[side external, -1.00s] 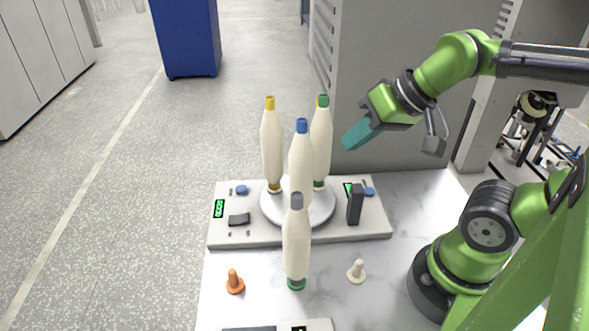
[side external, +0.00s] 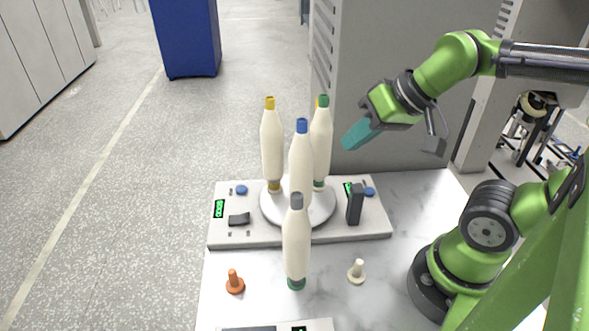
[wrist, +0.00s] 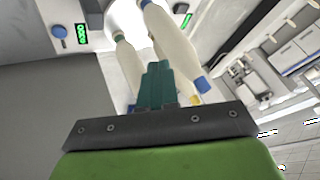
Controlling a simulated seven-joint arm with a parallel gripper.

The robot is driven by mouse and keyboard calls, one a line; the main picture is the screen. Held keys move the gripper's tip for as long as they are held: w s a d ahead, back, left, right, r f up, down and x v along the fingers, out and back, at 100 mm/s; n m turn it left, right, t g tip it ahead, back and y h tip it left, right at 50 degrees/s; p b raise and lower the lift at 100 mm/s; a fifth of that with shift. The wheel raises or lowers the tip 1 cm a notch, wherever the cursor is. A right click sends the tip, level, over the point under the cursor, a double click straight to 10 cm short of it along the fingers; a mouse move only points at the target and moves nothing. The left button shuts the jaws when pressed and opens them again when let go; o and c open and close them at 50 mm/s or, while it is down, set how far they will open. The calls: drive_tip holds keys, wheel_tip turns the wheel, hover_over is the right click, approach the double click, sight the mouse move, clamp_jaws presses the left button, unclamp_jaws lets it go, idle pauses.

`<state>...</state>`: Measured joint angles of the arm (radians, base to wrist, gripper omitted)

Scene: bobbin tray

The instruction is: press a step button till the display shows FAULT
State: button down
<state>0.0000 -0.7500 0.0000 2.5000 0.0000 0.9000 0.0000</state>
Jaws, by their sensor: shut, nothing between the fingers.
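A pale control panel (side external: 225,238) on the table carries two small green-lit displays. The left display (side external: 219,209) and the right display (side external: 348,188) are too small to read. A blue button (side external: 241,190) is near the left display, and another blue button (side external: 369,192) is at the right. My gripper (side external: 347,145), with teal fingers, is shut and empty, raised above the panel's right rear and touching nothing. Its fingers also show in the wrist view (wrist: 157,70).
Several white bobbins, including a blue-capped one (side external: 300,155), stand upright on a round plate (side external: 322,214) mid-panel. A grey-capped bobbin (side external: 296,245) stands in front. A black block (side external: 354,204), an orange peg (side external: 234,283) and a cream peg (side external: 356,271) are nearby.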

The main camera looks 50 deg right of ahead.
drive_tip(key=m+g+y, duration=0.2)
drive_tip(key=m+y, duration=0.4)
drive_tip(key=m, duration=0.6)
hover_over(373, 190)
wheel_tip(373, 190, down, 11)
drive_tip(key=shift+r, duration=0.15)
drive_tip(key=shift+f, duration=4.45)
drive_tip(key=shift+f, duration=0.1)
